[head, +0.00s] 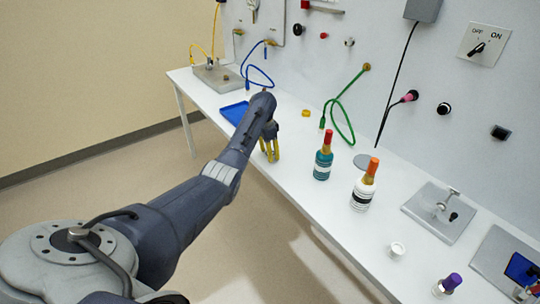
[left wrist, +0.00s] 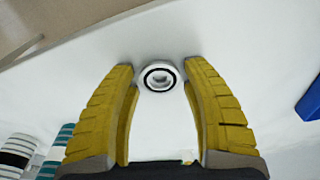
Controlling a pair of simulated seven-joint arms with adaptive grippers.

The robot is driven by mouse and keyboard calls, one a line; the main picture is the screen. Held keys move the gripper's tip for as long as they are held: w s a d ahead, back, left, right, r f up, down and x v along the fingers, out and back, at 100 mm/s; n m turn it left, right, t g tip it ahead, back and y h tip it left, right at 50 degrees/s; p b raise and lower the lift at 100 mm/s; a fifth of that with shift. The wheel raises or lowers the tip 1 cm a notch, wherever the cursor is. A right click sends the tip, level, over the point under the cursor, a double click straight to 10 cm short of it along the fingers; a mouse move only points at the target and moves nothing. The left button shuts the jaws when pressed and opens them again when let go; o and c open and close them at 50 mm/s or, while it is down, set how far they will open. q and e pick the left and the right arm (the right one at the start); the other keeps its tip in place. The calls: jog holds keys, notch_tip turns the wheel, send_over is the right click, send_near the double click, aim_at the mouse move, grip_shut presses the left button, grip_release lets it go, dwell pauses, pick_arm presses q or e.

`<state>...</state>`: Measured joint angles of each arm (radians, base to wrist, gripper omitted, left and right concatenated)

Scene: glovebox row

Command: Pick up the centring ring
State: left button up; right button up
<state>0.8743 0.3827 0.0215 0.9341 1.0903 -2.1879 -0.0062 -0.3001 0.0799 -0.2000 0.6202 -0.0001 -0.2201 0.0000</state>
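The centring ring (left wrist: 160,77), a small pale ring with a black band around a light centre, lies on the white bench in the left wrist view. It shows between the tips of my left gripper (left wrist: 160,70), with a gap to each finger. The yellow fingers are spread and hold nothing. In the head view my left gripper (head: 270,157) points down over the bench's front edge, and I cannot make out the ring there. My right gripper is not in view.
A blue tray (head: 235,112) lies left of the gripper on the bench (head: 330,200). A teal bottle (head: 322,166) and a white bottle (head: 364,190) stand to its right. A green cable (head: 338,105) hangs from the wall behind. A small white cup-like item (head: 397,249) sits nearer the front.

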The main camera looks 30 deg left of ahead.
pick_arm(q)
jog(key=c, duration=0.8)
jog(key=shift+r, duration=0.1)
jog(key=shift+c, duration=0.2)
